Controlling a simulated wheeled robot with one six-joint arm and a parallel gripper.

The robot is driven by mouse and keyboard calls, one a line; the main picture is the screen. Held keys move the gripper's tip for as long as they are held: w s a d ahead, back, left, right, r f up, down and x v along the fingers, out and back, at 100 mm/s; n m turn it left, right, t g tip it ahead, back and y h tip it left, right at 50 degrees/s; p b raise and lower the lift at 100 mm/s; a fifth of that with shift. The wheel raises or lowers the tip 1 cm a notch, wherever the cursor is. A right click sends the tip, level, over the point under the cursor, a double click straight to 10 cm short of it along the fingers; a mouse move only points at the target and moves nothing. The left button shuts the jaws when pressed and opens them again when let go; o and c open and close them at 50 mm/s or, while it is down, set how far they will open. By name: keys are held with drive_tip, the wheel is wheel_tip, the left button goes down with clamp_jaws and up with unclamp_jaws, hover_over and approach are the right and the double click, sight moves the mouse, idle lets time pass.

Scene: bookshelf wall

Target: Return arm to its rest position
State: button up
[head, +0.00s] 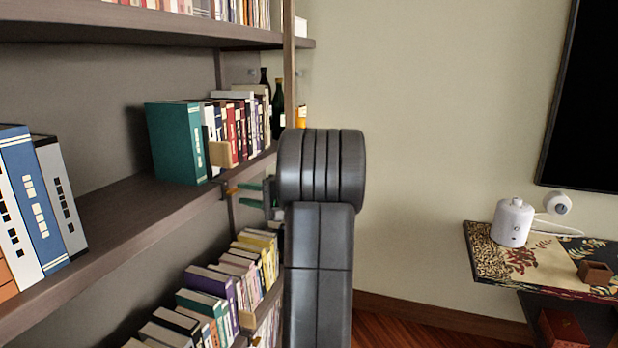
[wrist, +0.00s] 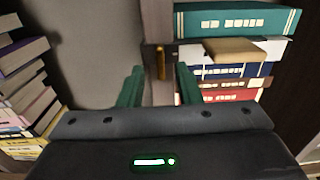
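My arm is stretched forward in the middle of the head view, its dark links covering part of the shelf wall. My gripper (head: 241,194) shows to the left of the arm, with two green fingers pointing left toward the edge of the middle shelf (head: 122,208). In the wrist view my gripper (wrist: 160,72) has its green fingers apart. The shelf edge (wrist: 157,25) with a small orange-brown piece lies beyond the gap between them. I see nothing held. Whether the fingers touch the shelf is not clear.
Books including a teal one (head: 176,143) stand on the middle shelf, close to my gripper. More books (head: 212,284) fill the lower shelf. At right, a white canister (head: 512,222) stands on a patterned table (head: 487,262). The wall between is bare.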

sight(237, 190)
drive_tip(key=shift+x, duration=1.55)
drive_tip(key=shift+d, duration=0.1)
drive_tip(key=v, duration=1.4)
drive_tip(key=x, duration=1.3)
drive_tip(key=shift+a, duration=0.3)
drive_tip(key=shift+w+a+r+p, duration=0.2)
drive_tip(key=shift+a+p, duration=0.05)
drive_tip(key=shift+p, duration=0.4)
drive_tip(key=shift+d+m+p, duration=0.1)
drive_tip(key=shift+m+p, duration=0.4)
drive_tip(key=shift+p, duration=0.4)
drive_tip(key=m+p, duration=0.1)
drive_tip(key=p, duration=0.1)
drive_tip(key=shift+p, duration=0.3)
drive_tip(key=m+p, duration=0.3)
drive_tip(key=p, duration=0.5)
drive_tip(key=shift+m+p, duration=0.3)
drive_tip(key=shift+m, duration=0.1)
